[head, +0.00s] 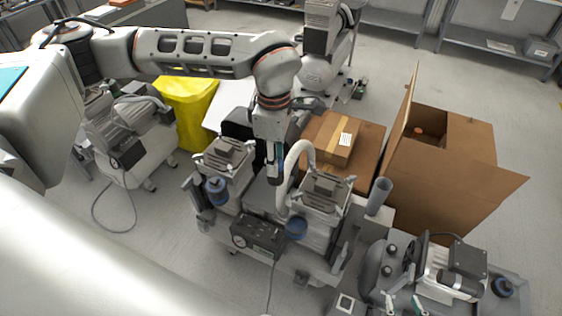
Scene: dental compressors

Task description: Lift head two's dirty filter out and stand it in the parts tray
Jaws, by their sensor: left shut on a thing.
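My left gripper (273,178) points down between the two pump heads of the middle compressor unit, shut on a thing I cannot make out. A pale curved hose (298,150) passes close beside its fingers; I cannot tell whether they touch. One head (222,158) is left of the gripper, with a blue bowl (216,190) in front of it. The other head (325,190) is right of it, with another blue bowl (296,228) in front. I cannot tell which is head two, nor pick out the dirty filter or the parts tray. My right gripper is not in view.
A gauge box (258,237) is at the unit's front, and a grey upright tube (378,197) at its right. An open cardboard box (440,180) stands right, a taped carton (328,138) behind. Other compressors stand left (130,130) and lower right (440,275).

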